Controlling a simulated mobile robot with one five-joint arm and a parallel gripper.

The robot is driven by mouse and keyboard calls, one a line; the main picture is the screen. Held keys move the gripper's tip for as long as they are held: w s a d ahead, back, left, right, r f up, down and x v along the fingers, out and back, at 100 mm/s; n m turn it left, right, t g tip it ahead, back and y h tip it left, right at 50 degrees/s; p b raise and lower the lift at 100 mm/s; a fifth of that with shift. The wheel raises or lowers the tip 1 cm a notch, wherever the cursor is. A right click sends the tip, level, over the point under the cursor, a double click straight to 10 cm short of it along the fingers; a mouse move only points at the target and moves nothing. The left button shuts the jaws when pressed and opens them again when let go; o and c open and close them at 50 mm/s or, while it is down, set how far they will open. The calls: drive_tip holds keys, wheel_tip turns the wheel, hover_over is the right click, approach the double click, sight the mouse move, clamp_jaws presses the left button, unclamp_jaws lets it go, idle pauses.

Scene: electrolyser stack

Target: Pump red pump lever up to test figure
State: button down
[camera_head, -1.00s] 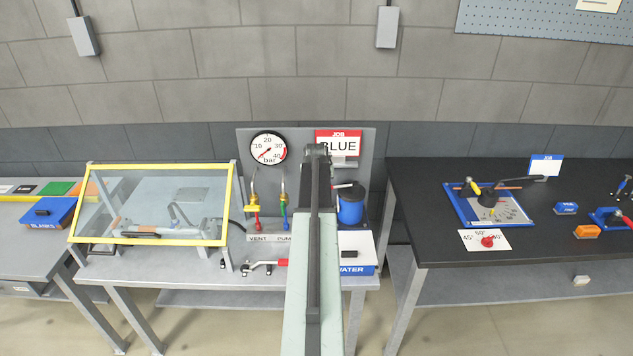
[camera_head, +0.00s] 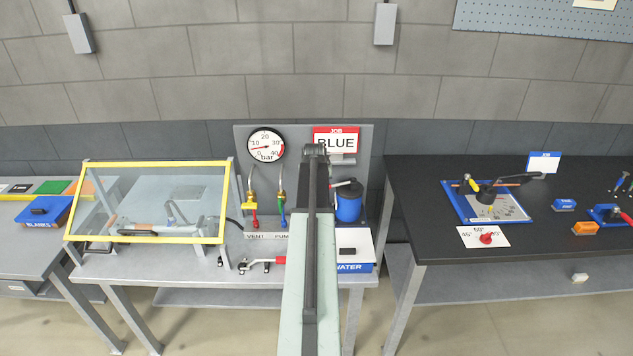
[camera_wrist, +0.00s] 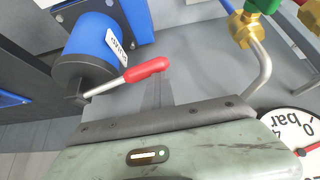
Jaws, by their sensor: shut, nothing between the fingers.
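The blue pump (camera_head: 348,204) stands upright at the back right of the middle bench. In the wrist view its blue body (camera_wrist: 92,45) carries a metal lever with a red grip (camera_wrist: 147,70). My gripper (camera_wrist: 165,92) is shut and empty, its narrow dark fingers close beside the red grip; I cannot tell whether they touch. The gauge's edge also shows in the wrist view (camera_wrist: 296,140).
A red JOB card (camera_head: 336,138) reads BLUE. Valves with yellow (camera_head: 250,206) and green (camera_head: 282,205) parts stand left of my arm. A yellow-framed clear guard (camera_head: 150,200) covers the bench's left. A red-handled clamp (camera_head: 278,260) lies in front.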

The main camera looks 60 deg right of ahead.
drive_tip(key=r+p, duration=0.2)
drive_tip(key=w+r+p, duration=0.1)
drive_tip(key=r+p, duration=0.1)
drive_tip(key=shift+w+r, duration=0.1)
drive_tip(key=shift+r, duration=0.3)
drive_tip(key=a+r+p, duration=0.5)
drive_tip(key=r+p, duration=0.2)
drive_tip(key=shift+s+a, duration=0.3)
drive_tip(key=shift+s, duration=0.1)
